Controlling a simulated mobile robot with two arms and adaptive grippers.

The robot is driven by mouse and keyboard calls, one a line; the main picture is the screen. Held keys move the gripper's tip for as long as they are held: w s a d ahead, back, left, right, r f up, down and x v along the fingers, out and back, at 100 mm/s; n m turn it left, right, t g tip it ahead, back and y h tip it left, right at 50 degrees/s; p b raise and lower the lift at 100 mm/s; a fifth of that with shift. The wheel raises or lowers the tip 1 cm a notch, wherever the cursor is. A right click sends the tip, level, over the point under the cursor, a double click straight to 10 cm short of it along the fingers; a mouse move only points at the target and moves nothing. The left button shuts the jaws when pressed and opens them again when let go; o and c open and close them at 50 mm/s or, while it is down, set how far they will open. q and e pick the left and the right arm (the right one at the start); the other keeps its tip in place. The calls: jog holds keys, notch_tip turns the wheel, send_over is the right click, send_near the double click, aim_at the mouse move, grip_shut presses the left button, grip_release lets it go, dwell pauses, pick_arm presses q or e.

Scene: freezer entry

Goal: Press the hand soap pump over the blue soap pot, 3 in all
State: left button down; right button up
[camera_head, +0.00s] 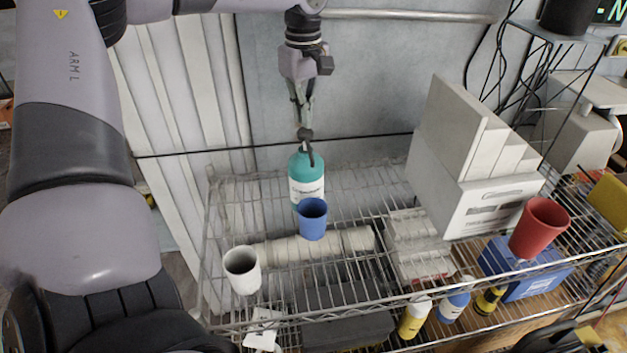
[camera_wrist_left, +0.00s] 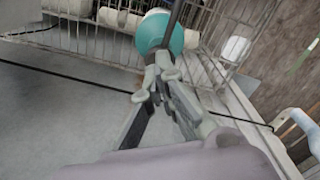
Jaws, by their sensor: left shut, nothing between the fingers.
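The hand soap bottle (camera_head: 307,180) is teal with a white label and a dark pump head (camera_head: 306,135), and stands upright on the wire shelf. The blue soap pot (camera_head: 313,222) stands just in front of it, under the spout side. My left gripper (camera_head: 303,122) is shut and empty, pointing down right above the pump head; whether it touches the pump I cannot tell. In the left wrist view the shut fingertips (camera_wrist_left: 153,92) are close to the teal bottle (camera_wrist_left: 160,34), partly covering it. My right gripper is not in view.
A white cup (camera_head: 242,270) stands front left and a red cup (camera_head: 540,228) at the right. White boxes (camera_head: 440,150) stand right of the bottle. Small bottles (camera_head: 415,318) sit on the lower level. A dark cable runs along the wall behind the bottle.

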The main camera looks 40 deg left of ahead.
aim_at(305, 131)
pick_arm(q)
jog(key=shift+f, duration=0.15)
dwell(0.3)
jog(key=shift+f+b, duration=1.25)
jog(key=shift+f, duration=0.45)
jog(key=shift+r+p, duration=1.35)
jog(key=shift+r, duration=0.55)
jog(key=shift+f, duration=0.15)
